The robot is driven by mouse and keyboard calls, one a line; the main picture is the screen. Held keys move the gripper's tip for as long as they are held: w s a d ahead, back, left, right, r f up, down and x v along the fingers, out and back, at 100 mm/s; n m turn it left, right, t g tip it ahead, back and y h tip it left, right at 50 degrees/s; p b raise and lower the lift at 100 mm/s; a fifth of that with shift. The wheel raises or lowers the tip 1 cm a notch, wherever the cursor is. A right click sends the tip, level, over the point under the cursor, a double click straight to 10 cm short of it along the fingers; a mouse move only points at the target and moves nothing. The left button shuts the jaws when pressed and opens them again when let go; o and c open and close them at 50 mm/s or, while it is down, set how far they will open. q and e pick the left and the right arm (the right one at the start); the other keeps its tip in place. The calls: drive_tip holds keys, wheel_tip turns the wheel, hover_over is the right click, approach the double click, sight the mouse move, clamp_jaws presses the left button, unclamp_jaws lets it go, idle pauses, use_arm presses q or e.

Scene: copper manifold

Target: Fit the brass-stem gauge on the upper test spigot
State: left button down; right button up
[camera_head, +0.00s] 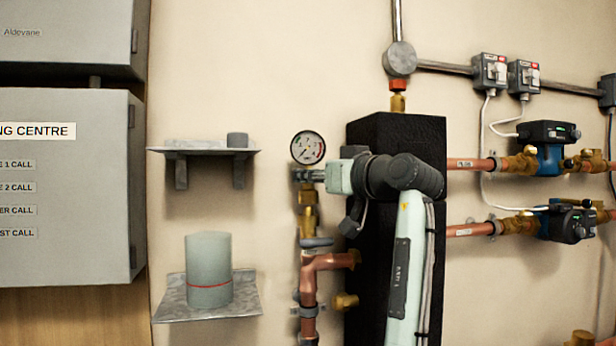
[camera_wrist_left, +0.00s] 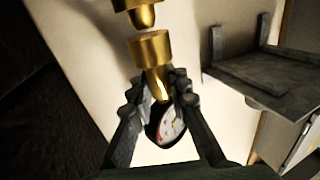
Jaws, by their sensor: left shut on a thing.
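The gauge (camera_head: 308,148) has a round white dial and stands upright at the top of the pipe stack in the head view. Its brass stem (camera_wrist_left: 158,82) ends in a wider brass collar (camera_wrist_left: 150,47) in the left wrist view. My left gripper (camera_head: 308,175) is shut on the stem, just below the dial. The upper test spigot (camera_wrist_left: 142,16) is a brass tip in line with the collar, with a small gap between them in the wrist view. In the head view the spigot (camera_head: 308,226) stands above the copper pipe. My right gripper is not in view.
A black block (camera_head: 394,128) stands close behind my left arm. A wall shelf (camera_head: 205,151) is left of the gauge, with a lower shelf (camera_head: 172,304) bearing a grey-green cylinder (camera_head: 208,262). Pumps and valves (camera_head: 548,150) are at right. The wall between shelf and pipe is free.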

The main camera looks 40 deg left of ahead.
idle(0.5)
use_arm(q)
drive_tip(key=shift+f+b, duration=0.55)
drive_tip(key=shift+f, duration=0.35)
idle(0.5)
drive_tip(key=c, duration=1.4)
unclamp_jaws()
drive_tip(key=shift+o, duration=0.2)
drive_tip(key=v, duration=1.2)
